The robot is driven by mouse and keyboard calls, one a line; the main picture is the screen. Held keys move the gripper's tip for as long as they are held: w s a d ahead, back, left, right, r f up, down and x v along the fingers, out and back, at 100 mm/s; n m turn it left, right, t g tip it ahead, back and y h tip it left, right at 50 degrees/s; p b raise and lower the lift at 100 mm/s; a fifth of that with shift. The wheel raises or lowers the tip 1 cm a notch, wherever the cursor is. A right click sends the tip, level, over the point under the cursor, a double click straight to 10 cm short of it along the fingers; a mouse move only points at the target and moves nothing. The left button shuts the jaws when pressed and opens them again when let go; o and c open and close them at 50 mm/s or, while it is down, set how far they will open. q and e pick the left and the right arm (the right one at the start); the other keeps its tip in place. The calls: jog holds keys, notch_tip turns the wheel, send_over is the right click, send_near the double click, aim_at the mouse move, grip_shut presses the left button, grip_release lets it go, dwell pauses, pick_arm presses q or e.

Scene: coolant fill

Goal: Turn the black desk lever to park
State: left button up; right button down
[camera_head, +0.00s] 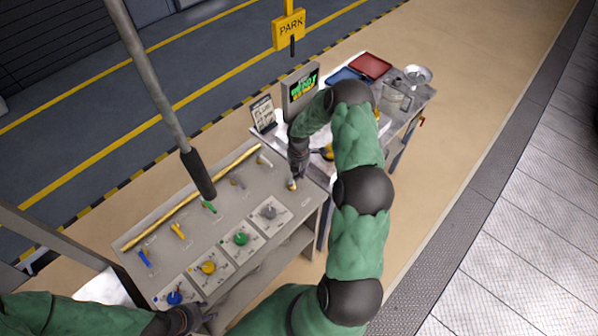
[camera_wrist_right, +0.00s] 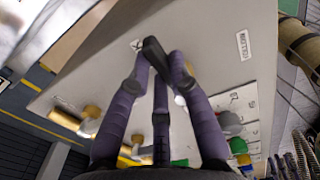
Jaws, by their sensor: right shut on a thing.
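The black desk lever (camera_wrist_right: 153,48) shows in the right wrist view between the purple fingers of my right gripper (camera_wrist_right: 160,68), near a small marked label on the grey panel. My right gripper is shut on it. In the head view my right gripper (camera_head: 296,168) is at the far right end of the grey control desk (camera_head: 235,205), and it hides most of the lever. My left gripper (camera_head: 186,318) is low at the desk's near left corner, beside the blue knob (camera_head: 174,298); its fingers are too small to judge.
Blue (camera_head: 144,258), yellow (camera_head: 178,231) and green (camera_head: 209,207) levers stand along the desk, with several coloured knobs in front. A grey pole with a black grip (camera_head: 197,175) hangs over the desk. A table with trays (camera_head: 371,66) is beyond.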

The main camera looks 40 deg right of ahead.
jog(key=c, duration=1.1)
grip_release()
jog(key=shift+w, duration=0.1)
notch_tip(320, 180, up, 12)
